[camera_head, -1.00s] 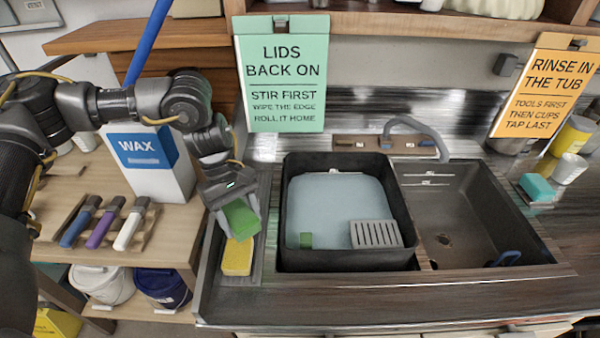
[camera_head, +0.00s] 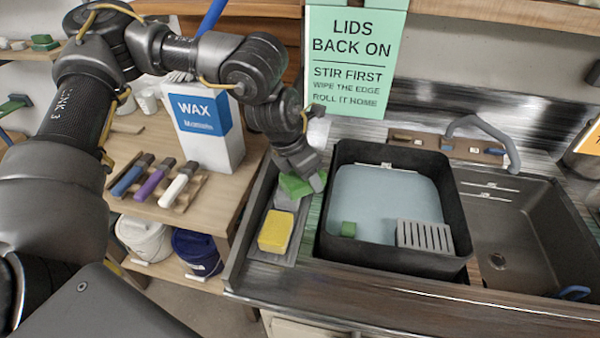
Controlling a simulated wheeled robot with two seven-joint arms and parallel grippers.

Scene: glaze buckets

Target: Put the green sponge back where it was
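The green sponge (camera_head: 296,186) is at my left gripper (camera_head: 304,185), whose fingers are shut on it. It is over the back part of a narrow grey tray (camera_head: 262,252) on the left side of the sink counter. Whether the sponge touches the tray is hard to tell. A yellow sponge (camera_head: 275,231) lies in the front of that tray. The gripper hides part of the green sponge. My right gripper is not in view.
A wax box (camera_head: 212,135) and several handled tools (camera_head: 152,182) are on the left table.

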